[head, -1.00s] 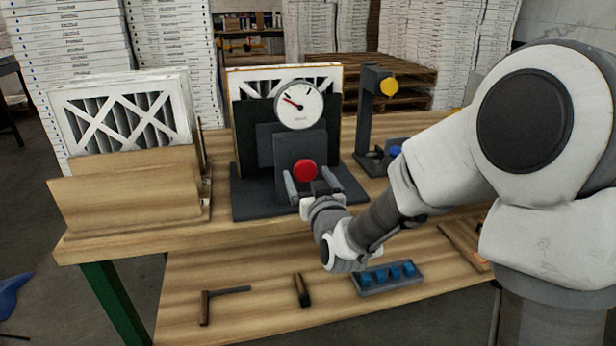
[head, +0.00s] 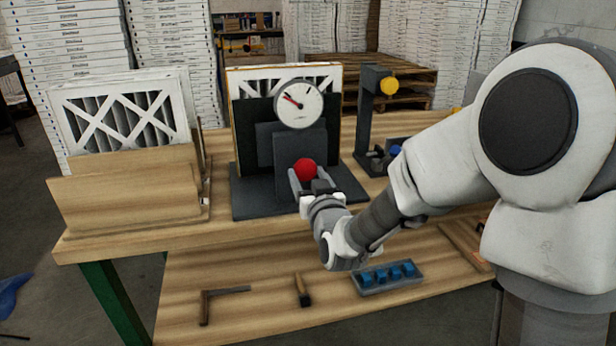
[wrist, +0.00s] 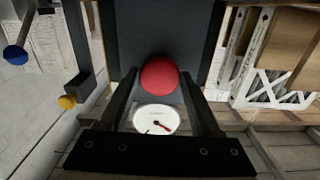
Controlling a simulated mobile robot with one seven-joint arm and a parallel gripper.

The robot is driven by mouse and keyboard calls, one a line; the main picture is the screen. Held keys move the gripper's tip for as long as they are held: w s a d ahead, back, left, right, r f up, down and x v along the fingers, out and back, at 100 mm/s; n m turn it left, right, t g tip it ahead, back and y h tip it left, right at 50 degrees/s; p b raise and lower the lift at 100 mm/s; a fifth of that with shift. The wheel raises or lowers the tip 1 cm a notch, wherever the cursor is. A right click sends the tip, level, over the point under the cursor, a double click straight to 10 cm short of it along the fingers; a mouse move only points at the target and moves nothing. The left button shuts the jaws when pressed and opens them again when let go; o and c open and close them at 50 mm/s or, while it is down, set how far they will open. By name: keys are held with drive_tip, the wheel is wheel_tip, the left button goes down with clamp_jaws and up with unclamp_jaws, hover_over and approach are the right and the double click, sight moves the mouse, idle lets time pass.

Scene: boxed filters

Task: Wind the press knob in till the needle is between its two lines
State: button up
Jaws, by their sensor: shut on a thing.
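The press (head: 262,155) is a dark grey stand on the table, with a round white gauge (head: 299,103) on top. The red press knob (head: 305,167) sticks out of its front below the gauge. My gripper (head: 309,178) has its fingers shut on the sides of the knob. The wrist view shows the red knob (wrist: 160,75) between the fingertips, with the gauge (wrist: 157,119) beyond. In the head view the reddish needle points up and left.
A wooden rack (head: 130,190) with white-framed filters stands left of the press. A dark post with a yellow knob (head: 389,85) stands to its right. A grey tray of blue pieces (head: 388,278) and hand tools lie on the lower shelf in front.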

idle(0.8)
drive_tip(key=o, duration=1.4)
drive_tip(key=shift+c, duration=0.2)
